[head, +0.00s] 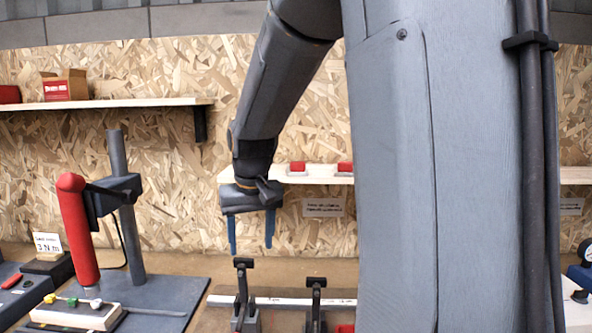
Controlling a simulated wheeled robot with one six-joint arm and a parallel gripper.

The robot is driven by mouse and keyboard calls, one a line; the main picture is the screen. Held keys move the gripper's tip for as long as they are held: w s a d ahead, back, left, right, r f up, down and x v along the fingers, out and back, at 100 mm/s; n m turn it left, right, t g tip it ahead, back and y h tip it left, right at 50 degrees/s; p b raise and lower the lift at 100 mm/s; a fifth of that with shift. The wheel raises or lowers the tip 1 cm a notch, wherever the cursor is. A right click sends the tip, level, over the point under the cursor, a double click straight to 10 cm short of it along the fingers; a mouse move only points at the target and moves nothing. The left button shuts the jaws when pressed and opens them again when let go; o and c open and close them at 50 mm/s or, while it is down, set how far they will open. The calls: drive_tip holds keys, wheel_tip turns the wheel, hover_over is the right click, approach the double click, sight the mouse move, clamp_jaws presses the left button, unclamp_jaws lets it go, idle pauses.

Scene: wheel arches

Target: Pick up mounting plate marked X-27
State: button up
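My gripper (251,246) hangs from my arm near the middle of the head view, with its two blue fingers pointing down. The fingers are apart and nothing shows between them. No plate with a readable X-27 mark shows. A long pale strip (285,301) lies on the bench below my gripper, with small marks too small to read. Two black clamps (243,290) (315,300) stand at the strip. My gripper is above the clamps in the picture. My grey arm hides much of the right side of the bench.
A red tool (78,230) on a post stands on a dark base (165,300) at left. A block with coloured knobs (75,314) lies before it, and a "3 N m" card (47,243) stands behind. Shelves (120,104) (290,176) hold red boxes and red items. A blue device (581,277) is far right.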

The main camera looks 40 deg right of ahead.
drive_tip(key=w+d+r+m, duration=0.2)
drive_tip(key=w+d+r, duration=0.3)
drive_tip(key=d+r, duration=0.5)
drive_tip(key=m+h, duration=0.2)
approach(298, 162)
drive_tip(key=f, duration=0.2)
drive_tip(key=shift+t, duration=0.5)
drive_tip(key=p+x, duration=0.1)
drive_tip(key=x, duration=0.1)
drive_tip(key=p+x, duration=0.1)
drive_tip(key=x, duration=0.1)
drive_tip(key=p+x, duration=0.1)
drive_tip(key=x, duration=0.2)
drive_tip(key=shift+d+r+p, duration=0.1)
drive_tip(key=shift+d+p, duration=0.2)
drive_tip(key=shift+p, duration=0.1)
drive_tip(key=c, duration=1.3)
